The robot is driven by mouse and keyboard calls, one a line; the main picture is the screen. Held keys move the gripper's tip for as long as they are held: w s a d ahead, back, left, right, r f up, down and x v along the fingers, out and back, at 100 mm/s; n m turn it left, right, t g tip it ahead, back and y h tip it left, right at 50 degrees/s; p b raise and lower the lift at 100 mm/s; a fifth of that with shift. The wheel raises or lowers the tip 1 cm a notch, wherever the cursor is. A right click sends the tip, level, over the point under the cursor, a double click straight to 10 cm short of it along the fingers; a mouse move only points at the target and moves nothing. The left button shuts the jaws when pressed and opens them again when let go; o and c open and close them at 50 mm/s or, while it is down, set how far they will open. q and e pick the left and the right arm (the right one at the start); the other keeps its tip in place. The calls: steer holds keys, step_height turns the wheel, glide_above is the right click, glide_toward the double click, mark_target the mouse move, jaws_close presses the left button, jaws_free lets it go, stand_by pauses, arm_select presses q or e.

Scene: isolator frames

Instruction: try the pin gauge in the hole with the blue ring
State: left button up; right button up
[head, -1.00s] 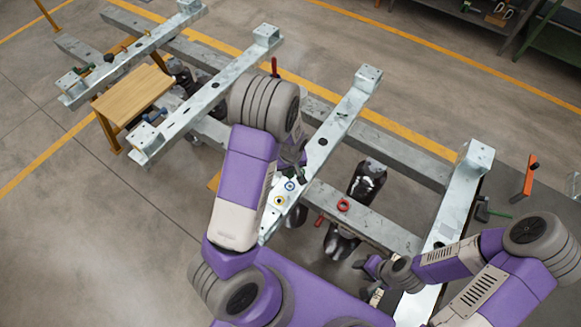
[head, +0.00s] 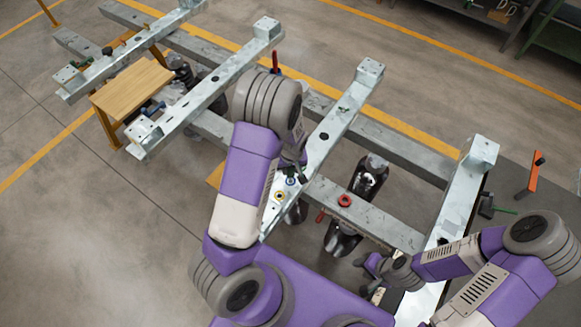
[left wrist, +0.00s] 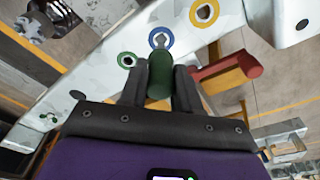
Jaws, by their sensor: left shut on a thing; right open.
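My left gripper (left wrist: 159,85) is shut on the green handle of the pin gauge (left wrist: 160,72). The blue ring (left wrist: 153,41) lies just past the handle's end, around a hole in the pale metal beam (left wrist: 95,75). The gauge's grey pin seems to overlap that hole; I cannot tell whether it is inside. A yellow ring (left wrist: 204,12) and a green ring (left wrist: 127,60) lie on either side. In the head view my left gripper (head: 297,172) is over the beam by the blue ring (head: 290,182), partly hiding it. My right gripper (head: 367,273) is open and empty at lower right.
A red handle (left wrist: 225,68) shows beside my left gripper in the wrist view. More metal beams (head: 210,88) and a wooden step (head: 132,87) stand at left. Bare floor lies at lower left.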

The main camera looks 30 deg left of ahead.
arm_select(q)
steer(key=shift+f+b, duration=1.05)
steer(key=shift+f, duration=0.15)
stand_by(0.3)
stand_by(0.7)
steer(key=shift+r+p, duration=3.05)
steer(key=shift+r, duration=0.75)
